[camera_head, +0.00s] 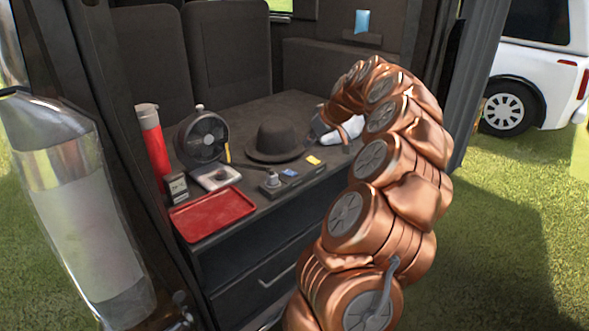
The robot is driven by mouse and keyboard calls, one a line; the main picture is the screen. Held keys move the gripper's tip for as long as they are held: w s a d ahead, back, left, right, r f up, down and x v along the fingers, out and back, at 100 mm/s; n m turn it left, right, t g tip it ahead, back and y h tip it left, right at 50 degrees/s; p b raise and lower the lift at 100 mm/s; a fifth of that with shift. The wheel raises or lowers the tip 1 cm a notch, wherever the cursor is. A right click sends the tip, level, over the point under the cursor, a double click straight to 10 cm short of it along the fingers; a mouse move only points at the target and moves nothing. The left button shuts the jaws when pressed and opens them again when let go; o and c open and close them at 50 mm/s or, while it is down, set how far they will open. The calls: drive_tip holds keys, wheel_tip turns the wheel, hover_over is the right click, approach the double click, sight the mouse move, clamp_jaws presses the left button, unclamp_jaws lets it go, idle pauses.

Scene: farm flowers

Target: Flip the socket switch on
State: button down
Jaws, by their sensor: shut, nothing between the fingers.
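A low dark strip (293,183) lies along the front edge of the dark countertop, with a blue patch and a small knobbed piece (271,182) at its left end. It may be the socket, but its switch is too small to make out. My gripper (313,142) is above the countertop, just right of the black hat and behind the strip, apart from the strip. It is small in view, points down and left, and appears shut and empty. My copper arm hides part of the countertop's right side.
On the countertop (228,175) stand a black hat (277,138), a round fan (203,138), a red flask (151,145) and a red tray (213,213). A yellow piece (313,160) lies near the front edge. Dark seats rise behind; a clear cylinder stands at left.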

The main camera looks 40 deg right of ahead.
drive_tip(key=shift+w+f, duration=0.1)
drive_tip(key=shift+f, duration=0.05)
hover_over(293, 174)
drive_tip(key=f, duration=0.5)
drive_tip(key=s+f, duration=0.1)
drive_tip(key=f, duration=0.1)
drive_tip(key=shift+d+f, duration=0.1)
drive_tip(key=shift+f, duration=0.25)
wheel_tip(293, 174, down, 3)
drive_tip(key=shift+f, duration=0.45)
drive_tip(key=shift+s+f, duration=0.1)
drive_tip(key=f+b, duration=0.1)
drive_tip(key=b, duration=0.2)
drive_tip(key=shift+s+f+t, duration=0.1)
drive_tip(key=shift+t, duration=0.3)
drive_tip(key=shift+r+p, duration=0.35)
